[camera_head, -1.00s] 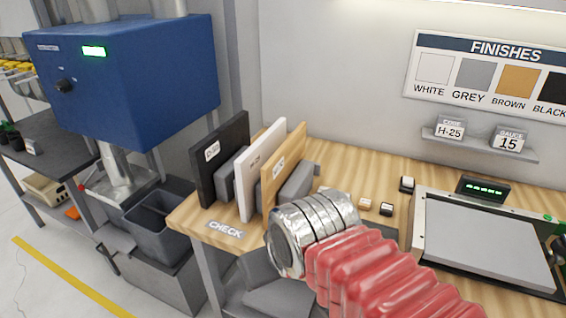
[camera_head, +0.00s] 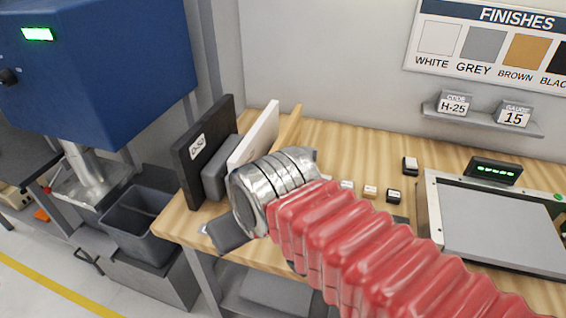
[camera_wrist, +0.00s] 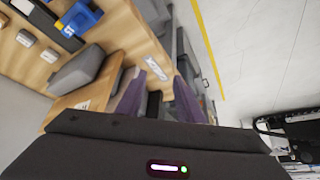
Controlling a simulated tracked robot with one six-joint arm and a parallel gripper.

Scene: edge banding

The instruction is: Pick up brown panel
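The brown panel (camera_head: 289,124) stands upright on the bench in the head view, the rightmost of three panels. In the wrist view a wood-coloured panel with a white label (camera_wrist: 83,105), apparently the brown one, is left of my fingers. My gripper (camera_wrist: 158,88) has its two purple fingers apart, with bench and a dark gap between them. I see nothing held. In the head view a dark part of my gripper shows below the silver cuff, over the bench's front edge; the fingertips are hidden there.
The white panel (camera_head: 256,136) and black panel (camera_head: 206,150) stand left of the brown one, with a grey block (camera_head: 219,168) between. A grey block (camera_wrist: 77,70) also shows in the wrist view. A grey bin (camera_head: 137,222) is below left. A framed grey plate (camera_head: 495,222) is right.

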